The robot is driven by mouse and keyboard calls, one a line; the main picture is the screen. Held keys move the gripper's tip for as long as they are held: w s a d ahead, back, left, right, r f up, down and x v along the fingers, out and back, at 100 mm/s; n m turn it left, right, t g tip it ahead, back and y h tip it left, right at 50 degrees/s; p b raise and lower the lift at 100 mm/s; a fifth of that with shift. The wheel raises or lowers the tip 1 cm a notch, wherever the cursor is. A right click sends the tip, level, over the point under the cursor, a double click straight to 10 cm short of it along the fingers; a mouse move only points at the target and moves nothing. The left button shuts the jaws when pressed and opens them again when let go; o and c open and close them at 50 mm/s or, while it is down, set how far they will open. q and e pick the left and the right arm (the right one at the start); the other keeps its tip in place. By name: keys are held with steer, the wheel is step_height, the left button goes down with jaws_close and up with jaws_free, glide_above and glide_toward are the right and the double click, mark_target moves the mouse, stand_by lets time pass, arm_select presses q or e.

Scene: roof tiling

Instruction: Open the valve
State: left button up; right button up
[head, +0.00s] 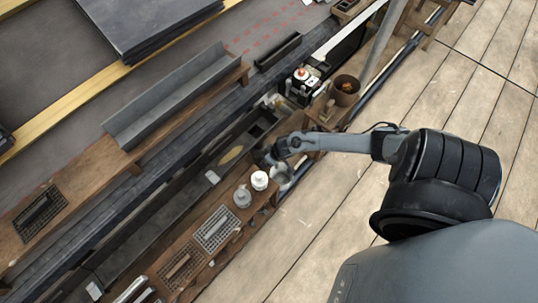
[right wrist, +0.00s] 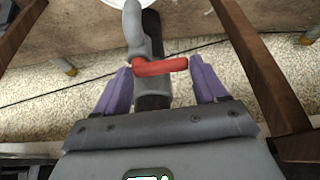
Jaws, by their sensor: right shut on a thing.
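The valve has a red lever handle (right wrist: 160,66) on a grey pipe (right wrist: 135,28), seen in the right wrist view. The handle lies across the picture, almost level, from the pipe toward the right finger. My right gripper (right wrist: 161,84) has its two purple fingers on either side of the handle and is shut on it. The left fingertip is close to the handle's left end and the right fingertip to its right end. In the head view my right gripper (head: 277,163) is down at the bench edge, and the handle is hidden there. My left gripper is out of view.
White and grey containers (head: 260,180) stand on the wooden bench beside my right gripper. A wire rack (head: 216,229) lies farther left. A brown pot (head: 346,90) and a small machine (head: 301,84) stand beyond. Wooden legs (right wrist: 262,70) flank the gripper. The plank floor (head: 330,215) is clear.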

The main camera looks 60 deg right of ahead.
steer(key=n+y, duration=0.1)
steer(key=n, duration=0.1)
steer(key=s+n+y+p, duration=0.1)
steer(key=n, duration=0.2)
steer(key=d+n+y+p, duration=0.1)
steer(key=n, duration=0.2)
steer(key=shift+s, duration=0.2)
steer(key=shift+s+d+n+g+y, duration=0.15)
steer(key=shift+n+g+y, duration=0.25)
steer(key=shift+n, duration=0.6)
steer(key=n+b, duration=0.2)
steer(key=shift+s+d+f+n+g+y, duration=0.1)
steer(key=shift+d+f+n+g+y, duration=0.05)
steer(key=shift+d+n+g+y, duration=0.2)
steer(key=n+b, duration=0.1)
steer(key=n, duration=0.1)
steer(key=n+g+y+b, duration=0.1)
steer(key=n+b, duration=0.1)
steer(key=shift+s+d+g, duration=0.1)
steer(key=shift+d+g, duration=0.15)
steer(key=shift+d, duration=0.15)
steer(key=shift+d+n+b, duration=0.1)
steer(key=shift+n+b, duration=0.25)
steer(key=shift+b, duration=0.1)
